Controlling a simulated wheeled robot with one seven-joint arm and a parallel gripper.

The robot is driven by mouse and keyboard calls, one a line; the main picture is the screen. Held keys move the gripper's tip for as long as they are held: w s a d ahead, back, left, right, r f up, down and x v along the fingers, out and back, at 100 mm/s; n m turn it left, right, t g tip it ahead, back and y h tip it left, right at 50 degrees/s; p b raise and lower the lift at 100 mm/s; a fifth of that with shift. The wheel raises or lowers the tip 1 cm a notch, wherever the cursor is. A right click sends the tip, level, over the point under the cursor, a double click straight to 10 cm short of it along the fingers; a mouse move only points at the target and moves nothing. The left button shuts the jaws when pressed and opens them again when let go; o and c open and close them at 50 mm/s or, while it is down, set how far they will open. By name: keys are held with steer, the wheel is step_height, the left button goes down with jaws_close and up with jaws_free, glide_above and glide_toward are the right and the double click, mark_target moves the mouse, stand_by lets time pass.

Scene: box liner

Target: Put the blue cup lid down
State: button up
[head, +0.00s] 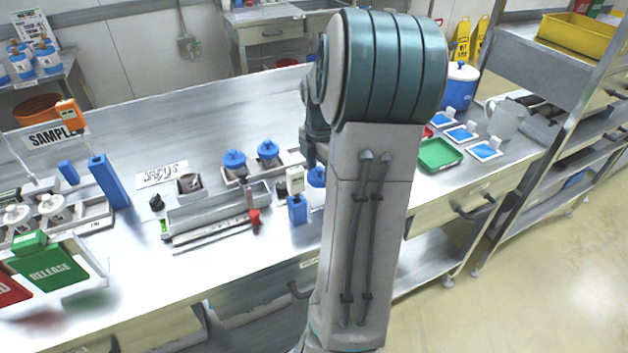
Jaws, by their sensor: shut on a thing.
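My gripper (309,161) shows only in part at the left edge of my arm, low over the bench. Its fingers are small and mostly hidden behind the arm. It is shut on a blue cup lid (317,177) directly below it. A whitish cup body (316,196) shows under this lid, partly hidden by my arm; I cannot tell whether lid and cup touch. Two other cups with blue lids, one on the left (234,159) and one in the middle (268,149), stand on the bench left of my gripper.
A blue block (297,210) and a red cylinder (254,219) stand close in front. A grey metal tray (215,211) lies to the left. A green tray (439,154) and a grey jug (506,118) are right of my arm. The bench (150,270) is clear at front left.

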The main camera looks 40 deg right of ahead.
steer(key=shift+w+a+f, duration=0.15)
steer(key=shift+w+f, duration=0.3)
steer(key=shift+w, duration=0.35)
steer(key=shift+f, duration=2.05)
steer(key=shift+f, duration=0.2)
steer(key=o, duration=1)
steer(key=shift+c, duration=0.2)
steer(key=shift+r, duration=0.1)
step_height(320, 180, up, 12)
steer(key=shift+r, duration=0.15)
